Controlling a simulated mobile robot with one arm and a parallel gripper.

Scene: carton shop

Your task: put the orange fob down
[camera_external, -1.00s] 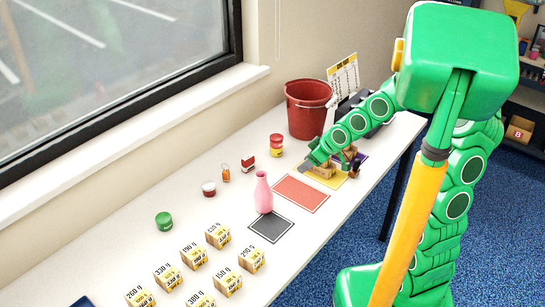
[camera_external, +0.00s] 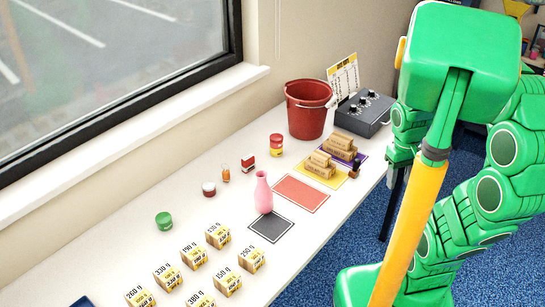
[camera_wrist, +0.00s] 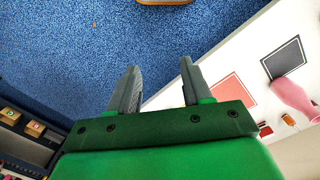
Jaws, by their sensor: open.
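I cannot make out a clear fob shape. A small orange item (camera_external: 225,173) stands on the white table between a red-and-white jar (camera_external: 209,189) and a red-and-white box (camera_external: 248,163); whether it is the fob I cannot tell. An orange item also shows in the wrist view (camera_wrist: 288,119), near the pink vase (camera_wrist: 293,97). My gripper (camera_wrist: 158,68) is open, with nothing between its fingers, and points over the blue floor beside the table.
Cardboard packs sit on the yellow mat (camera_external: 340,179) and purple mat (camera_external: 361,157). The red mat (camera_external: 301,193) and dark grey mat (camera_external: 270,225) are bare. A red bucket (camera_external: 308,110) and a grey box with knobs (camera_external: 365,110) stand behind. Labelled weight boxes (camera_external: 228,282) stand in front.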

